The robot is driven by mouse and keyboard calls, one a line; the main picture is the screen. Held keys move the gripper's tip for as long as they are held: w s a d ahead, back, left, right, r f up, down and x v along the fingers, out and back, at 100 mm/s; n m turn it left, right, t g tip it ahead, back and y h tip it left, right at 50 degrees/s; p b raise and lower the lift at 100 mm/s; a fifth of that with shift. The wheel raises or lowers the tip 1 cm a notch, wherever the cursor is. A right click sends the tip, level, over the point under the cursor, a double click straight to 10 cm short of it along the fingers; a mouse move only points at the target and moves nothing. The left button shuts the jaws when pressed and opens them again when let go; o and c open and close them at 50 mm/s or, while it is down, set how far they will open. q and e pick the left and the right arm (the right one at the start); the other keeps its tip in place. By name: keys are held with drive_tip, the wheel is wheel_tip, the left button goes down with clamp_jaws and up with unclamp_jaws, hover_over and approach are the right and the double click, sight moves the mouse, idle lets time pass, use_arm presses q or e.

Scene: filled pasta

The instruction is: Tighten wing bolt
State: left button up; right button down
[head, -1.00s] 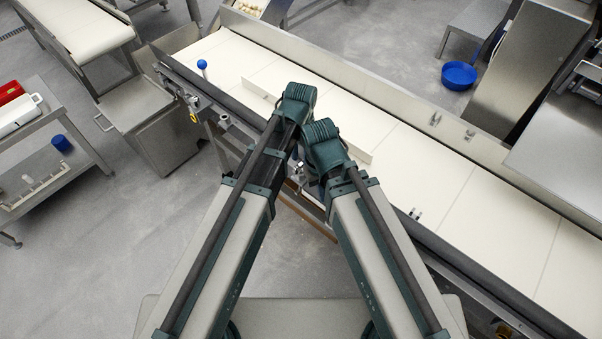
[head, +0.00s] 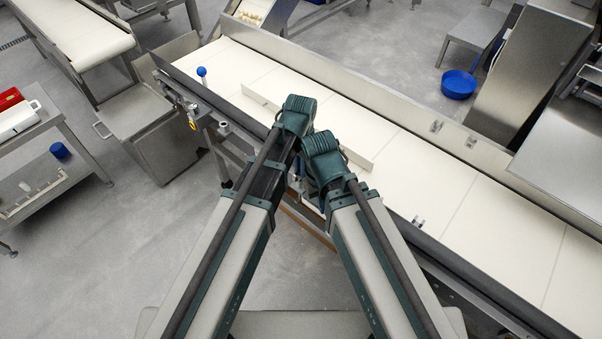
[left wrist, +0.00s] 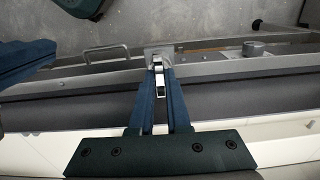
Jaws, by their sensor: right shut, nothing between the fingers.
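In the left wrist view my left gripper (left wrist: 161,72) reaches its two blue fingers out over the near edge of the conveyor. They are drawn close together, with a small shiny metal piece, seemingly the wing bolt (left wrist: 159,78), between their tips. It sits by a metal bracket (left wrist: 158,52) on the conveyor's side rail. A dark blue part at the left edge appears to be my right gripper (left wrist: 25,60), apart from the bolt. In the head view my two wrists are close together over the conveyor's near edge, and they hide both sets of fingertips and the bolt.
The conveyor (head: 445,190) with its white belt runs diagonally across the head view. A blue ball knob (head: 201,71) stands at its left end. A side table (head: 75,135) is at left, and a blue bowl (head: 458,84) is on the floor behind. Open floor lies at lower left.

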use_arm(q)
clamp_jaws()
drive_tip(key=m, duration=1.1)
drive_tip(key=shift+m, duration=0.3)
drive_tip(key=m, duration=0.4)
drive_tip(key=o, duration=0.7)
unclamp_jaws()
drive_tip(key=shift+o, duration=0.4)
